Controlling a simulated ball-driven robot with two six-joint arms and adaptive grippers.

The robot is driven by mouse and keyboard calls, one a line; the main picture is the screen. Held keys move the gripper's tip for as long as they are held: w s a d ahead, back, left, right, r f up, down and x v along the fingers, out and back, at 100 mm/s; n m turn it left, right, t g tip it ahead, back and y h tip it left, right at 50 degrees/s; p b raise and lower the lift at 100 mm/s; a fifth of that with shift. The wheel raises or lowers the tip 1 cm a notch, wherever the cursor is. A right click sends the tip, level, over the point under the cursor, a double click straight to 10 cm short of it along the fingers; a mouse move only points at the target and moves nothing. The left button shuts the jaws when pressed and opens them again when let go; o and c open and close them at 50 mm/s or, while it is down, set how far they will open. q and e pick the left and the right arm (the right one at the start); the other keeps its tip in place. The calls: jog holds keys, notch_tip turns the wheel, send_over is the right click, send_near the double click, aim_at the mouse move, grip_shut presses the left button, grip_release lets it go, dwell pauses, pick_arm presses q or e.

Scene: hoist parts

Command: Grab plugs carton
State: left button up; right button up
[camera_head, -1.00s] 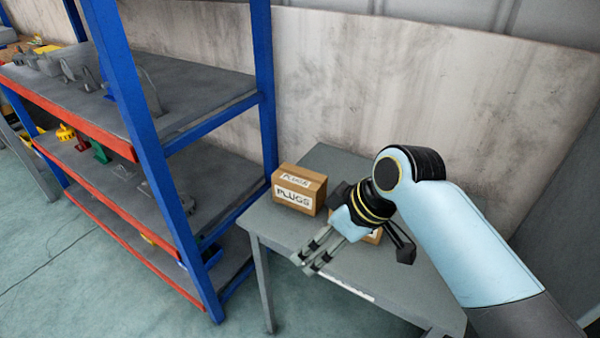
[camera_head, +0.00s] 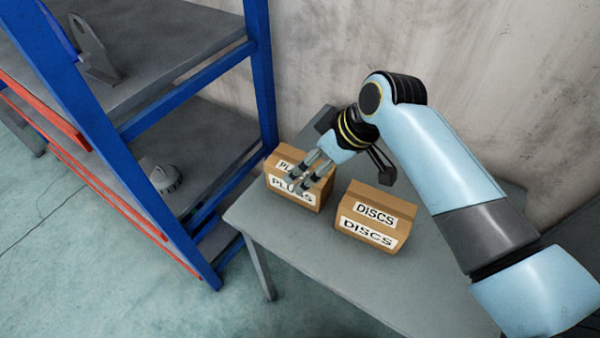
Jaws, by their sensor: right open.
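The plugs carton (camera_head: 296,201) is a brown box with white "PLUGS" labels on its top and front. It stands at the back left of the grey table (camera_head: 330,262), close to the blue shelf post. My right gripper (camera_head: 296,184) is open, with its fingers over the carton's top and front and hiding part of the labels. Whether the fingers touch the carton I cannot tell. My left gripper is not in view.
A second brown carton labelled "DISCS" (camera_head: 370,240) stands just right of the plugs carton. A blue and red shelf rack (camera_head: 150,175) with grey parts stands at the left. The table's front is clear. A wall rises behind.

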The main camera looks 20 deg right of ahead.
aim_at(284, 157)
jog(key=shift+w+a+f, duration=0.1)
jog(key=shift+w+f, duration=0.1)
jog(key=shift+f, duration=0.2)
jog(key=shift+w+a+f, duration=0.1)
jog(key=shift+w+f, duration=0.05)
jog(key=shift+f, duration=0.15)
jog(key=x, duration=0.3)
jog(key=shift+a+f, duration=0.25)
jog(key=shift+f, duration=0.1)
jog(key=shift+w+a+f+b, duration=0.1)
jog(key=shift+w+f+b, duration=0.15)
jog(key=shift+f+b, duration=0.1)
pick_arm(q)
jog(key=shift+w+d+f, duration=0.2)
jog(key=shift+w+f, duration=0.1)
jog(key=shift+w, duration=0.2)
pick_arm(e)
jog(key=shift+f, duration=0.2)
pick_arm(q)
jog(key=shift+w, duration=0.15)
pick_arm(e)
jog(key=c, duration=1.6)
